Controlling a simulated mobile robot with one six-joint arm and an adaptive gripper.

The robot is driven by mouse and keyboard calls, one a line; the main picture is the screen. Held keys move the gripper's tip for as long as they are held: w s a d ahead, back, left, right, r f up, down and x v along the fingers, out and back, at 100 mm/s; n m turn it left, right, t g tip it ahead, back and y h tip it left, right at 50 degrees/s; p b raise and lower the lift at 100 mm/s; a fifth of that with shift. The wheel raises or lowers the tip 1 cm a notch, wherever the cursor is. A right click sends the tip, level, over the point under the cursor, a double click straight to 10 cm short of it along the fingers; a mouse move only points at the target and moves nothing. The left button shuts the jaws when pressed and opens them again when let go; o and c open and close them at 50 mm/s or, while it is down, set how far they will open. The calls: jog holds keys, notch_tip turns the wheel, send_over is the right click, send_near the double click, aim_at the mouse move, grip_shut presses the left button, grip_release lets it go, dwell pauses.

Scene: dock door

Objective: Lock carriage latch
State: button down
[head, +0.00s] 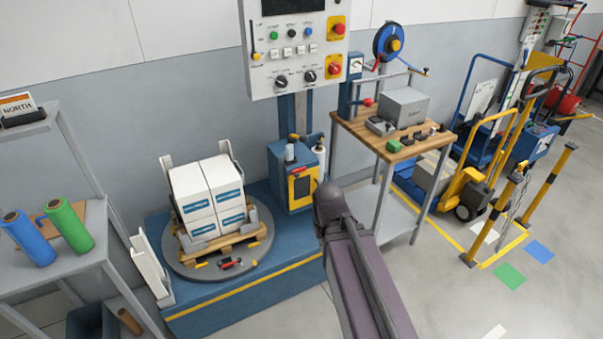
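The blue carriage (280,183) with a yellow-framed front sits at the foot of the mast, right of the turntable. A small red handle (299,170) shows on its upper front; it may be the carriage latch, but it is too small to tell its position. A white roll (320,160) stands at the carriage's right side. My dark arm reaches up from the bottom edge to just right of the carriage and covers part of the area there. My gripper does not show.
A turntable (262,252) carries white boxes (208,192) on a pallet. A control panel (297,50) hangs above the carriage. A wooden-topped workbench (415,152) stands right, and a grey shelf (85,270) with film rolls left. The floor at lower right is mostly clear.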

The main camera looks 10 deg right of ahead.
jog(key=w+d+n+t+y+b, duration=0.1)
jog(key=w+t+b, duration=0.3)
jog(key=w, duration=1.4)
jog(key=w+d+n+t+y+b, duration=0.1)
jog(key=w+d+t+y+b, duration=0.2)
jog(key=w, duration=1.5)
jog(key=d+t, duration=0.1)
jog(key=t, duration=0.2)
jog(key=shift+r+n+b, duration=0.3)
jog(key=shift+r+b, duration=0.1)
jog(key=b, duration=0.6)
send_over(295, 172)
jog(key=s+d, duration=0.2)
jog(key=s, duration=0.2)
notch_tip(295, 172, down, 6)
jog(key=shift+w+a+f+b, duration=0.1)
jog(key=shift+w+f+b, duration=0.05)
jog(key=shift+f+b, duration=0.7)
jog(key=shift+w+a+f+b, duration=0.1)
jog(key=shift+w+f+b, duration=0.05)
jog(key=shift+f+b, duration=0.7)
